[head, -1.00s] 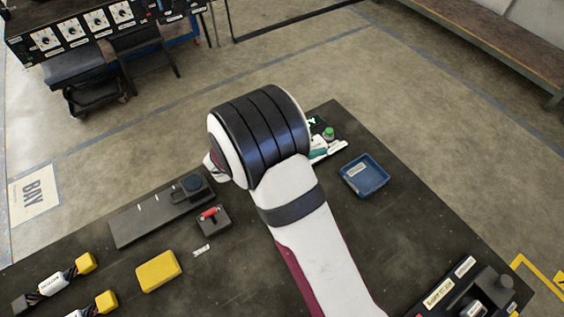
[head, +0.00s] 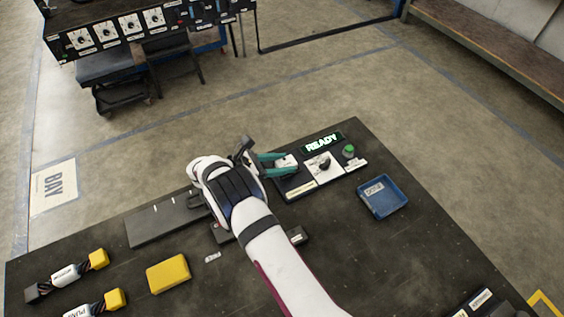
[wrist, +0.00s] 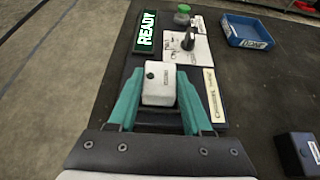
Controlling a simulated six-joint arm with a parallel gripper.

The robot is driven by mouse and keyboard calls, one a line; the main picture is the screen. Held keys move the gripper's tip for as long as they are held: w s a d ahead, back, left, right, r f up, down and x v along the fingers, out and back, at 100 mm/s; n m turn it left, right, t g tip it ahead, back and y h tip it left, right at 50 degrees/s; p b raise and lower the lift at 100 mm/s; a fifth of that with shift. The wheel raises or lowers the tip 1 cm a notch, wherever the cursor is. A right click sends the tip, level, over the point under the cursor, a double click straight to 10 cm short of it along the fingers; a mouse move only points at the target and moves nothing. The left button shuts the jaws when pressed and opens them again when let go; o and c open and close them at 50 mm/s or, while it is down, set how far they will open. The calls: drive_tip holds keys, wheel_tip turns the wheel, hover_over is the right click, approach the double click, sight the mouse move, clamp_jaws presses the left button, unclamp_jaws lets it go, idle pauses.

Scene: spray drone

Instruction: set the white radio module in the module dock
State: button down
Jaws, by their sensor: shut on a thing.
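My gripper (wrist: 158,92) has teal fingers on both sides of the white radio module (wrist: 158,82) and is shut on it. The module is a pale block with a dark round spot on top. In the head view my gripper (head: 279,163) reaches rightward, with the module (head: 286,160) between its fingertips.
Beside the module are a white plate with a black knob (head: 323,164), a lit READY sign (head: 323,143) and a green button (head: 348,150). A blue tray (head: 383,197) lies to the right. A yellow block (head: 168,273) lies front left. The table between tray and front edge is mostly clear.

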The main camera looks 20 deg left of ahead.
drive_tip(key=shift+f, duration=0.15)
drive_tip(key=shift+c, duration=1.7)
unclamp_jaws()
